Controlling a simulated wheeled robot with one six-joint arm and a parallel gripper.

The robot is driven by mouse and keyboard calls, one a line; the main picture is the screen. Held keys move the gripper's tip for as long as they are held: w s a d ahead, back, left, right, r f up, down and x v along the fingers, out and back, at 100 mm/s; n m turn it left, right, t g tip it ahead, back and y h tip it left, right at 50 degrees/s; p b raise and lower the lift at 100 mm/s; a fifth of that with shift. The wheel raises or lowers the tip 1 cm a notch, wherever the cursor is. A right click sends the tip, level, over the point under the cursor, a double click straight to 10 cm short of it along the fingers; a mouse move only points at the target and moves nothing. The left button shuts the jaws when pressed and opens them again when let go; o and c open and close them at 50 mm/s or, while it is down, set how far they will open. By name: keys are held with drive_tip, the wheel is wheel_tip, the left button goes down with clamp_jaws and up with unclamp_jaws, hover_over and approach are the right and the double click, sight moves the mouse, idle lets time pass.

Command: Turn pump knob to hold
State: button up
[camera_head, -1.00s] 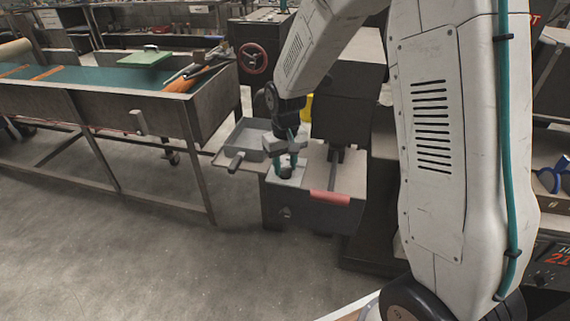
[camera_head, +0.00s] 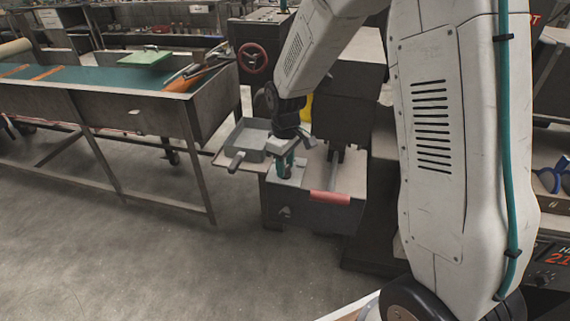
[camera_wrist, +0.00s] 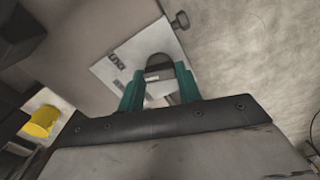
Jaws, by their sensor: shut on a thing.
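The pump knob (camera_wrist: 158,62) is a dark rounded piece between the teal fingers of my gripper (camera_wrist: 160,90) in the wrist view. My gripper is shut on it. The knob sits on a pale plate (camera_wrist: 104,70) with small dark markings, too blurred to read. In the head view my gripper (camera_head: 285,165) points down onto the top left of the grey pump box (camera_head: 318,216), and it hides the knob there. Which marking the knob points to cannot be told.
A small dark knob (camera_head: 285,212) sticks out of the box front. A red grip (camera_head: 330,197) lies along its front top edge. A grey tray (camera_head: 250,138) is behind left, with a dark handle (camera_head: 236,161) beside it. Open floor lies in front.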

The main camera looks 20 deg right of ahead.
drive_tip(key=shift+n, duration=1.6)
drive_tip(key=o, duration=1)
wheel_tip(320, 180, up, 8)
